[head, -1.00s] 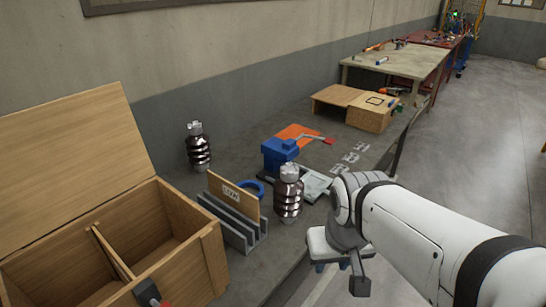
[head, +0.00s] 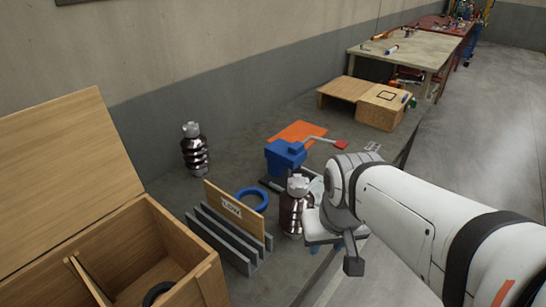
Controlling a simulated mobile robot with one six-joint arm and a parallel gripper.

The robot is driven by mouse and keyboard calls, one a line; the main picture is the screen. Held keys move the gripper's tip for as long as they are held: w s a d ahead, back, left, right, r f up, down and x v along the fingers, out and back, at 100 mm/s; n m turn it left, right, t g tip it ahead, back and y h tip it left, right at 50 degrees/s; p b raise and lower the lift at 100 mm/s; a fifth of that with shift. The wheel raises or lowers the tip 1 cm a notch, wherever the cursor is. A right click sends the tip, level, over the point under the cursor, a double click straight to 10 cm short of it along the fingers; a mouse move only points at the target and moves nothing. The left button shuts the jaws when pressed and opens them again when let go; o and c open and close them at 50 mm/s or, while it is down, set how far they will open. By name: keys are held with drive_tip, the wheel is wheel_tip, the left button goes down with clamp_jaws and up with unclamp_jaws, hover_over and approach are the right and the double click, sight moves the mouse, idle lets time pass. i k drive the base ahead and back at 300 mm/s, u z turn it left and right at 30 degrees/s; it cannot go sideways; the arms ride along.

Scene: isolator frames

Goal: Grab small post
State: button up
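Two dark, ribbed posts with silver caps stand upright on the grey bench. One post (head: 195,152) is at the back left near the wall. The other post (head: 292,212) is nearer, right of the slotted stand; I cannot tell for sure which one is the small post. My gripper (head: 343,258) is at the end of my white arm, just right of the nearer post and overlapping its right edge in the head view. Whether they touch does not show. The fingers are mostly hidden behind the wrist, so their opening cannot be seen.
A grey slotted stand (head: 223,243) holds a wooden board marked LOW (head: 232,208). A blue ring (head: 251,200), a blue device with a red-tipped lever (head: 286,156) and an orange sheet (head: 298,132) lie behind. An open wooden box (head: 60,258) fills the lower left.

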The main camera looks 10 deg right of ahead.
sight(298, 198)
drive_tip(key=u, duration=3.05)
drive_tip(key=k, duration=1.4)
drive_tip(key=z, duration=1.55)
drive_tip(key=i, duration=0.8)
drive_tip(key=z, duration=0.05)
